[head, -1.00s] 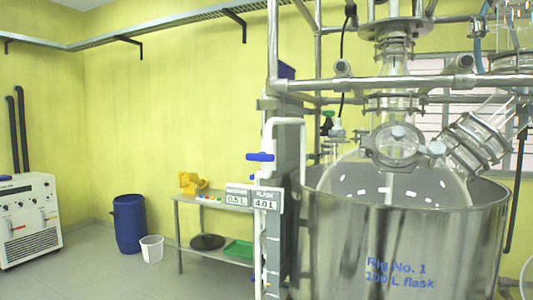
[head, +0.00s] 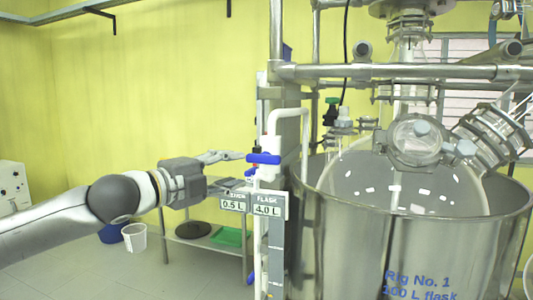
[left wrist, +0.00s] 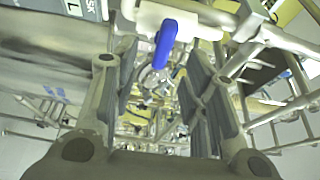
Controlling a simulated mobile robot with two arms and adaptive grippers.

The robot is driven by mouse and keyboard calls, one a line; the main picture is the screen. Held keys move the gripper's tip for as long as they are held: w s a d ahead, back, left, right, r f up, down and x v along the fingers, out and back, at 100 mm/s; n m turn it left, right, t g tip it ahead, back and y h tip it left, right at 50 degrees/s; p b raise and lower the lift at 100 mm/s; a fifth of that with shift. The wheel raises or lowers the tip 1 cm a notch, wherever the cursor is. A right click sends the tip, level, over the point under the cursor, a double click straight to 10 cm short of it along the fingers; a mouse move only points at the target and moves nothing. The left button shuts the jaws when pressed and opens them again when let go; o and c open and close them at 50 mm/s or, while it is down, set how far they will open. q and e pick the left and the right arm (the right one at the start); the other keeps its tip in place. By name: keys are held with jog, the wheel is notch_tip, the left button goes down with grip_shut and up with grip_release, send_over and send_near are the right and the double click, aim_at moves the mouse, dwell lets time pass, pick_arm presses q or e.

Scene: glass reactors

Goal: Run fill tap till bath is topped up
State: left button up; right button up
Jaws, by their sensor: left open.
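The fill tap's blue handle (head: 263,158) sits on a white pipe left of the bath, and it also shows in the left wrist view (left wrist: 165,43). The handle lies crosswise in the head view. The bath is a large steel vessel (head: 350,245) marked "Rig No. 1, 100 L flask", with a glass flask (head: 400,185) inside. Its water level cannot be made out. My left gripper (head: 238,170) is open just left of the tap. In the left wrist view the handle shows between and beyond my fingers (left wrist: 158,70); contact cannot be seen. My right gripper is out of view.
A sign (head: 253,204) reading 0.5 L and "FLASK 4.0 L" hangs just below the tap. Steel frame pipes (head: 400,72) run above the bath.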

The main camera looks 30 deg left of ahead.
aim_at(259, 160)
pick_arm(q)
jog(key=w+p, duration=0.1)
jog(key=w, duration=0.2)
jog(key=w+d+p, duration=0.1)
jog(key=w, duration=0.2)
jog(key=w+d+p, duration=0.1)
jog(key=w, duration=0.2)
jog(key=shift+w+d+r, duration=0.1)
jog(key=shift+w+r, duration=0.25)
jog(key=shift+w, duration=0.05)
jog(key=shift+c, duration=0.3)
